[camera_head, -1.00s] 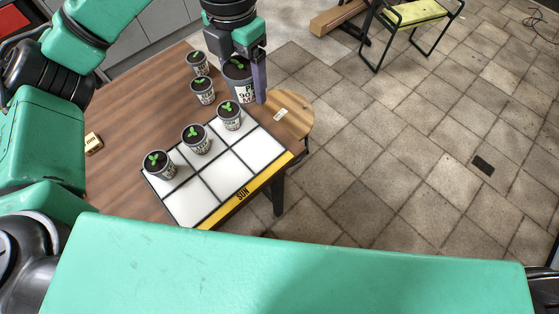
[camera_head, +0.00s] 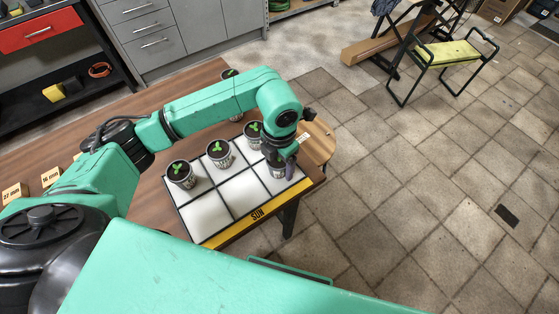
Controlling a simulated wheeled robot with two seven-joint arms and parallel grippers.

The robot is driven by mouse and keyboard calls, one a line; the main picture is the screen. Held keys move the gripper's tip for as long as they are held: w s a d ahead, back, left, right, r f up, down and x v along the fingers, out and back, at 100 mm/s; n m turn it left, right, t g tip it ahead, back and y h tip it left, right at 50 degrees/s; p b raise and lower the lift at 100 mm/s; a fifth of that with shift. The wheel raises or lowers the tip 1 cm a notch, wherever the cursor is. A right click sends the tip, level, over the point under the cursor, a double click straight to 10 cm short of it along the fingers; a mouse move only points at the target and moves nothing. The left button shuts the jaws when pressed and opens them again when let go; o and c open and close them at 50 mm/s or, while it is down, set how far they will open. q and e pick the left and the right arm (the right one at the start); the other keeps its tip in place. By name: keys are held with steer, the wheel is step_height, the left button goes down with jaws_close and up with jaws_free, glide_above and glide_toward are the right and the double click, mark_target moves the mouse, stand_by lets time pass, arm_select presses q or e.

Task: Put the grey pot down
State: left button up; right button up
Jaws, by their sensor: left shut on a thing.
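My left gripper (camera_head: 288,165) reaches over the table from the left and is shut on the grey pot (camera_head: 277,171), which is mostly hidden by the gripper and wrist. The pot is at the right end of the front row of the white gridded tray (camera_head: 236,192), marked SUN on its yellow front edge. I cannot tell whether its base touches the tray. Three seedling pots, the left one (camera_head: 180,175), the middle one (camera_head: 219,154) and the right one (camera_head: 253,133), stand along the tray's back row. My right gripper is not in view.
Another pot (camera_head: 229,73) shows behind my left arm on the brown table (camera_head: 150,200). A round wooden top (camera_head: 318,146) is just right of the tray. Labelled blocks (camera_head: 51,176) lie at the left. The tray's front left and middle cells are bare.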

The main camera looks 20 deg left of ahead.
arm_select(q)
steer(key=shift+f, duration=0.2)
steer(key=o, duration=1.2)
steer(key=shift+r, duration=0.1)
steer(key=shift+r, duration=0.3)
step_height(320, 180, up, 12)
steer(key=shift+f+b, duration=0.1)
steer(key=shift+b, duration=1)
